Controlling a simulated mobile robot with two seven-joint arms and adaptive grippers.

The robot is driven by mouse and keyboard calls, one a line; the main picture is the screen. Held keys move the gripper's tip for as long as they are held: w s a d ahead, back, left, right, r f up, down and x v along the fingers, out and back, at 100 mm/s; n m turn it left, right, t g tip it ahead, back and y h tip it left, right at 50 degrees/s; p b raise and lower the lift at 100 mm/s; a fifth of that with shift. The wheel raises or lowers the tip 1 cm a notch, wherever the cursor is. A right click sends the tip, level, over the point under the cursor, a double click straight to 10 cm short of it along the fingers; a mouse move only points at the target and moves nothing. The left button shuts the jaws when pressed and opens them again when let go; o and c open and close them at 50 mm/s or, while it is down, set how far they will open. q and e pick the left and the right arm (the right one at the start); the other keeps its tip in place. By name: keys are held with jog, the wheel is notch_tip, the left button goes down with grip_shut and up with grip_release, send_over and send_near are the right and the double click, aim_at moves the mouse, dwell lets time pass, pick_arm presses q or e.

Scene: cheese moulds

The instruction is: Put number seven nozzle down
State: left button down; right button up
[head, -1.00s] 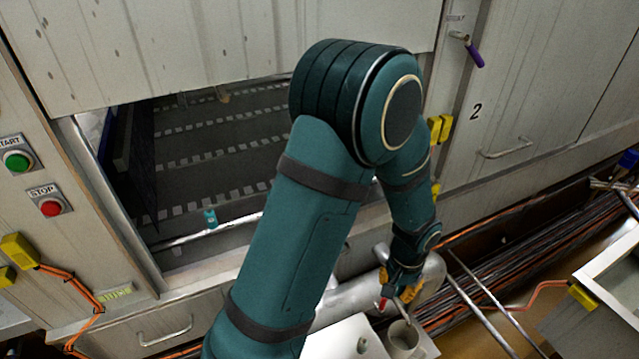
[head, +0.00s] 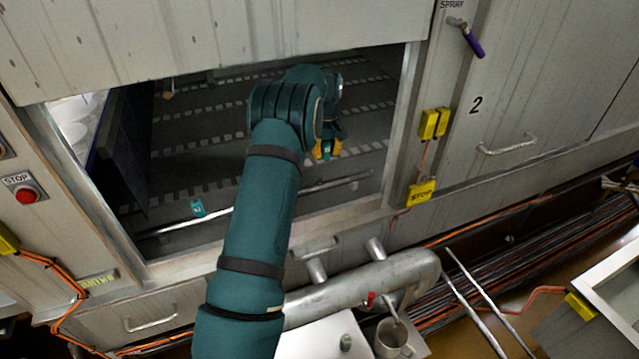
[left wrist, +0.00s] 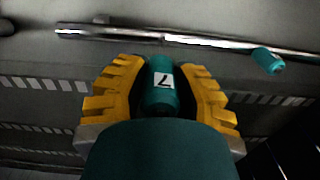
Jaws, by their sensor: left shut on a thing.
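The number seven nozzle (left wrist: 162,86) is a teal cylinder with a white label reading 7. It sits between the yellow fingers of my left gripper (left wrist: 163,80), which is shut on it. In the head view my left gripper (head: 327,150) is inside the dark opening of the machine, above the floor with rows of light marks; the nozzle is barely distinguishable there. A second small teal nozzle (head: 197,208) is at the metal rod at the front left; it also shows in the left wrist view (left wrist: 268,61). Its label is unreadable. My right gripper is not in view.
A metal rod (head: 300,191) runs along the front of the opening, whose raised door (head: 220,45) hangs above. Below are a thick pipe (head: 360,285) and a mug (head: 393,338). A dark panel (head: 122,150) stands at the opening's left side.

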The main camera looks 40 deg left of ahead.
pick_arm(q)
jog(key=shift+n, duration=0.3)
jog(key=f, duration=0.3)
jog(key=a+f+b, duration=0.1)
jog(key=f, duration=0.2)
jog(key=a+f+b, duration=0.1)
jog(key=f, duration=0.2)
jog(key=shift+f, duration=0.1)
jog(key=shift+f+b, duration=0.3)
jog(key=shift+f, duration=0.3)
jog(key=c, duration=0.8)
grip_release()
